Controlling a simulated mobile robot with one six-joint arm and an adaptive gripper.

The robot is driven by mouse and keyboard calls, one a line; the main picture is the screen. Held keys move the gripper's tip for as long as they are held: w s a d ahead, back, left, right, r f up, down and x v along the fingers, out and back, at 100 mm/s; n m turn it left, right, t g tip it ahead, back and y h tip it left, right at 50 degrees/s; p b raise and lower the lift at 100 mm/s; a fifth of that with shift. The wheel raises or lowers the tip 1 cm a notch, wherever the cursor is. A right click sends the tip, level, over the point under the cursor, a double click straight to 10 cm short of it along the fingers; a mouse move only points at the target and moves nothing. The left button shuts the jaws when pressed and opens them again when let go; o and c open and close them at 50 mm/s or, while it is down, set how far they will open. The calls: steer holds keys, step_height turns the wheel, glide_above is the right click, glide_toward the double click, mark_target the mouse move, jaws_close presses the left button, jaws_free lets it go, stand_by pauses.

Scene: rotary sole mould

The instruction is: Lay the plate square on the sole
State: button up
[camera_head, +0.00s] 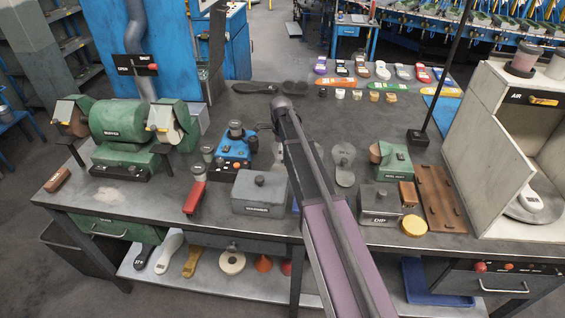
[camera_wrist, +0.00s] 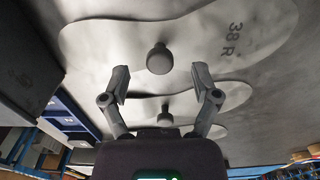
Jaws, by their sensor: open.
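In the wrist view a large pale grey sole-shaped plate (camera_wrist: 205,52) marked 38 R lies flat, with a round knob (camera_wrist: 159,60) standing on it. My gripper (camera_wrist: 161,84) is open and empty; its two fingers are spread to either side, just short of that knob in the picture. A second sole-shaped piece with a knob (camera_wrist: 166,117) lies beyond, between the fingers in view, and part of a third shows past it. In the head view a grey sole-shaped piece (camera_head: 344,162) lies right of my arm. My arm hides my gripper there. I cannot tell a separate sole under the 38 R plate.
A grey box (camera_head: 262,192) and a blue device (camera_head: 235,148) stand left of my arm. A DIP box (camera_head: 380,204), green unit (camera_head: 393,160) and brown rack (camera_head: 435,198) stand right. A thin post (camera_head: 418,136) rises at back right.

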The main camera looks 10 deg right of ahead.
steer(key=shift+f+b, duration=1.1)
steer(key=shift+f, duration=0.3)
jaws_close()
